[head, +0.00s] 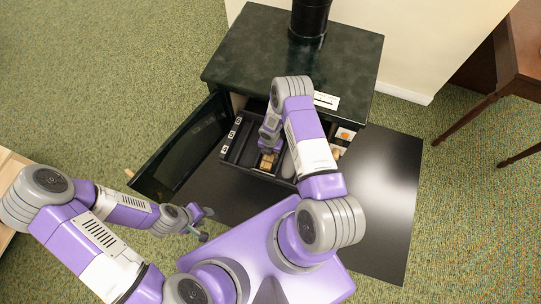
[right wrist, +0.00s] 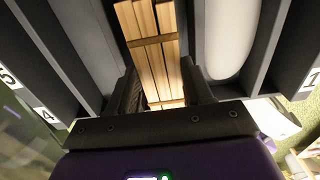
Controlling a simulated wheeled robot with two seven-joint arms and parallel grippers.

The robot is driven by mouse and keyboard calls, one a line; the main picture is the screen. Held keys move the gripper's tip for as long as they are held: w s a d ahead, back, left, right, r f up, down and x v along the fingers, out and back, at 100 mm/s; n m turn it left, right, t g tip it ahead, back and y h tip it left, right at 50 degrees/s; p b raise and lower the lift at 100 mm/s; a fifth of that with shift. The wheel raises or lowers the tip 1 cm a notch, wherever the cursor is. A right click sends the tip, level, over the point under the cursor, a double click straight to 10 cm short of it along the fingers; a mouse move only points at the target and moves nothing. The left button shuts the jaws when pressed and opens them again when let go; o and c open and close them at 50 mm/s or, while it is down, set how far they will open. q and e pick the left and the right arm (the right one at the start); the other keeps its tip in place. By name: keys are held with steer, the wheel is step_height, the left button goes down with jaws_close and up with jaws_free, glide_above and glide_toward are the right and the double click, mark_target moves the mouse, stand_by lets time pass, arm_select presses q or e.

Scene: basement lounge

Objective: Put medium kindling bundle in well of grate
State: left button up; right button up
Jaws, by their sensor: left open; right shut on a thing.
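The kindling bundle (head: 267,163) is a block of pale wooden sticks with darker cross bands. In the right wrist view the bundle (right wrist: 150,45) stands between the two dark fingers of my right gripper (right wrist: 165,95), which is shut on it. In the head view my right gripper (head: 268,149) is over the dark grate (head: 236,150) in the stove's front opening. The bundle is over or in a middle channel of the grate; I cannot tell whether it touches the bottom. My left gripper (head: 205,222) is open and empty, low in front of the stove door.
The dark green stove (head: 340,48) has its glass door (head: 182,150) swung open to the left. A pale rounded piece (right wrist: 230,40) lies in the channel beside the bundle. Number tags mark the grate's sides. A black floor plate (head: 385,200) lies clear at the right. A wooden table (head: 510,70) stands further right.

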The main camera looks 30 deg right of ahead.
step_height(320, 180, down, 4)
steer(key=shift+r+b, duration=0.1)
steer(key=shift+b, duration=0.6)
steer(key=shift+r, duration=0.1)
steer(key=shift+f, duration=0.2)
steer(key=o, duration=0.9)
steer(key=shift+o, duration=0.2)
